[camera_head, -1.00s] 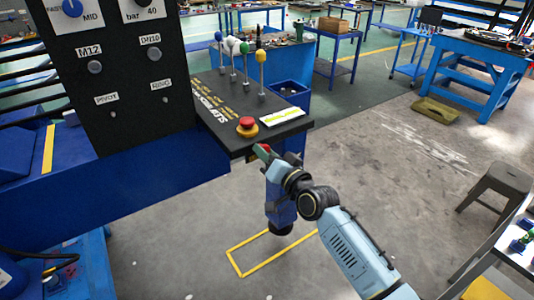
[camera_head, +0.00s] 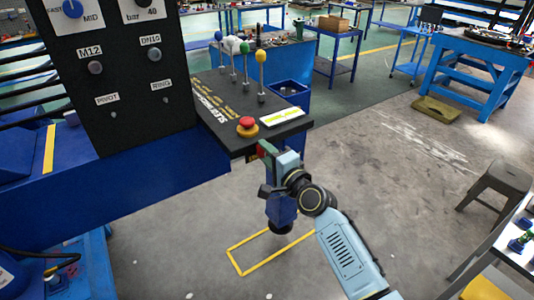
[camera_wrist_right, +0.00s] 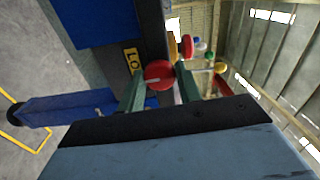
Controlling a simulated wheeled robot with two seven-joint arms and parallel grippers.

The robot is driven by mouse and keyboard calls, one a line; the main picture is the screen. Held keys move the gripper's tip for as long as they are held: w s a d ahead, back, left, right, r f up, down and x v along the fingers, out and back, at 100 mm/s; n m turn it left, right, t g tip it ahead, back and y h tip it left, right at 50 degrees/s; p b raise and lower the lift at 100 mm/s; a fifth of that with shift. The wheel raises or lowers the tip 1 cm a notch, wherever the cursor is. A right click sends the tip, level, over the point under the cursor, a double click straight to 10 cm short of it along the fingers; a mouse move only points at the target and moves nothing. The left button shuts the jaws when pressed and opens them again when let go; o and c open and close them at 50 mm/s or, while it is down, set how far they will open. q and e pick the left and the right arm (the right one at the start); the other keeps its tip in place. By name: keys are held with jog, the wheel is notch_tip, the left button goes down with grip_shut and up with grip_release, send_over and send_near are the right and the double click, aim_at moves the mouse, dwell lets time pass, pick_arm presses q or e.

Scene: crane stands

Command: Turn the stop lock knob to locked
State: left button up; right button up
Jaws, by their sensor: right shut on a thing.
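The stop lock knob (camera_wrist_right: 159,74) is a round red knob with a pale line across its face, on the dark front of the console in the right wrist view. A partly covered yellow label (camera_wrist_right: 132,59) beginning "LO" is beside it. My right gripper (camera_wrist_right: 160,86) has its two green fingers on either side of the knob and is shut on it. In the head view my right gripper (camera_head: 263,150) is at the console's front edge, largely hiding the knob. My left gripper is not in view.
The dark console (camera_head: 225,125) has a red mushroom button (camera_head: 247,123) on a yellow base just above my gripper. Several ball-topped levers (camera_head: 261,75) stand behind it. A tall panel (camera_head: 115,75) rises on the left.

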jog(key=shift+m, duration=0.5)
jog(key=o, duration=1)
jog(key=v, duration=1.3)
jog(key=shift+s, duration=0.2)
jog(key=shift+d+f, duration=0.1)
